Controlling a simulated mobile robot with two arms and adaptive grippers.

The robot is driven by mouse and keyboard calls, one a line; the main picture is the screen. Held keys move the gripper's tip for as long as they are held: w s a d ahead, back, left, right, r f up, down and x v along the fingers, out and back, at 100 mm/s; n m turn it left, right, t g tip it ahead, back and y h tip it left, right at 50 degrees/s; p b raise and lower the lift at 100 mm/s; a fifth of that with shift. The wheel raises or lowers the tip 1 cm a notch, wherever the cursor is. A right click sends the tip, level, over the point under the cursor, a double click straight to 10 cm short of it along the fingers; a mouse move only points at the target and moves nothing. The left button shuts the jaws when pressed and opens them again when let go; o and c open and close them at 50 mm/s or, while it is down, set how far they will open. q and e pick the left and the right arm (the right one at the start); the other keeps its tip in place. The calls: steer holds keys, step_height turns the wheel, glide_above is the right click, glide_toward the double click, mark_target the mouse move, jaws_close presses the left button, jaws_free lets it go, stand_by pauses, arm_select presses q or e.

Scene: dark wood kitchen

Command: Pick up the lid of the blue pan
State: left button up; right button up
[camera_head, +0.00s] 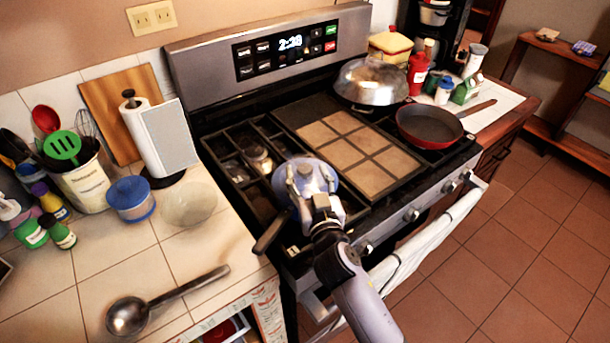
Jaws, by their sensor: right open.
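The blue pan's lid (323,177) shows as a pale blue disc at the front left of the stove. The pan under it is mostly hidden; a dark handle (270,233) sticks out to the lower left. My right gripper (305,178) is over the lid from the front, with its fingers around the lid's middle. It is open. The knob is hidden or hard to make out between the fingers, and I cannot tell whether they touch it. My left gripper is out of view.
A red pan (428,128) and a silver domed cover (370,82) stand on the stove's right and back. The stove's middle griddle (345,148) is clear.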

steer(key=shift+x, duration=1.45)
jaws_close()
